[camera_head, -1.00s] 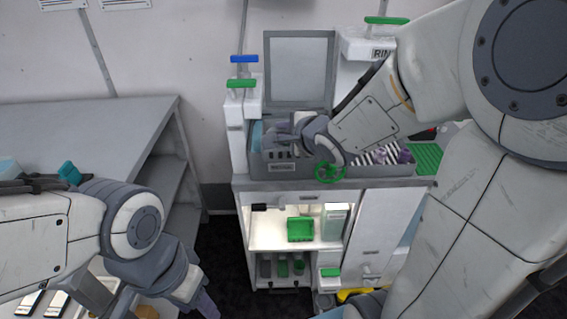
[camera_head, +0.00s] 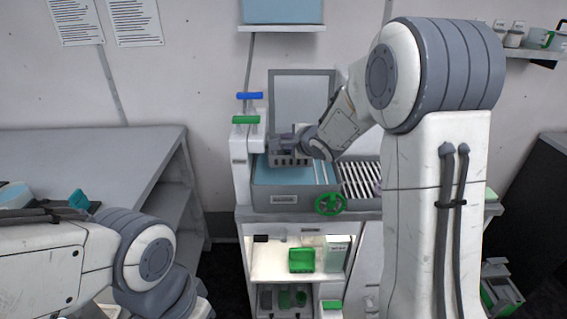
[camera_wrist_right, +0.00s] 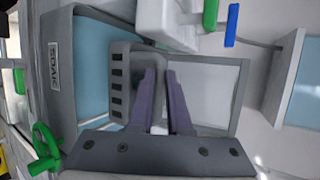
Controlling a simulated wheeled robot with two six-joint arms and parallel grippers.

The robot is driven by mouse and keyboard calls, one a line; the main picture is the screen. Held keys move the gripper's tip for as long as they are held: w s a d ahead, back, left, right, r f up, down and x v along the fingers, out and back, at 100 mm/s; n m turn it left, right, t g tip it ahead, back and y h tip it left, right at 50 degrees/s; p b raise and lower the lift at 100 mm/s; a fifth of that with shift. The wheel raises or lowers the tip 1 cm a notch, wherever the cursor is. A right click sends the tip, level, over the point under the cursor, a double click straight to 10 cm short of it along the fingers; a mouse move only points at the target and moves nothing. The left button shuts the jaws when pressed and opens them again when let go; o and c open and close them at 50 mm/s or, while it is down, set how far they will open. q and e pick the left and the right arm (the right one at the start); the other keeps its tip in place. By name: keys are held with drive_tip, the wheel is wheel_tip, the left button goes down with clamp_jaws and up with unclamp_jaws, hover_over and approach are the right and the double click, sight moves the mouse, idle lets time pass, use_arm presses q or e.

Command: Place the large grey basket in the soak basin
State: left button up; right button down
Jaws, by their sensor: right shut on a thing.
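The large grey basket (camera_head: 289,157), with a row of slots along its side, is at the back of the soak basin (camera_head: 268,204) in the head view. My right gripper (camera_head: 284,143) is shut on it. In the right wrist view, the two purple fingers (camera_wrist_right: 160,75) close on the rim of the basket (camera_wrist_right: 121,88). The basin's SOAK label (camera_wrist_right: 54,64) and blue interior (camera_wrist_right: 92,50) show beside it. Blue surface is visible in front of the basket; whether its underside touches the basin cannot be told. My left arm is at lower left, its fingers out of frame.
A grey raised lid (camera_head: 302,100) stands behind the basin. Blue (camera_head: 250,96) and green (camera_head: 246,119) handles are at its left, and a green valve wheel (camera_head: 330,204) at its front. A striped rack (camera_head: 359,178) lies to the right. A grey bench (camera_head: 90,150) is at left.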

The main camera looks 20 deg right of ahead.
sight(286, 166)
drive_tip(key=w, duration=0.2)
drive_tip(key=w+d+p, duration=0.1)
drive_tip(key=w, duration=0.1)
drive_tip(key=shift+d, duration=0.1)
wheel_tip(286, 166, down, 6)
drive_tip(key=shift+s+f+b, duration=0.1)
drive_tip(key=shift+b, duration=1.05)
wheel_tip(286, 166, down, 5)
drive_tip(key=shift+b, duration=0.3)
drive_tip(key=shift+f, duration=0.25)
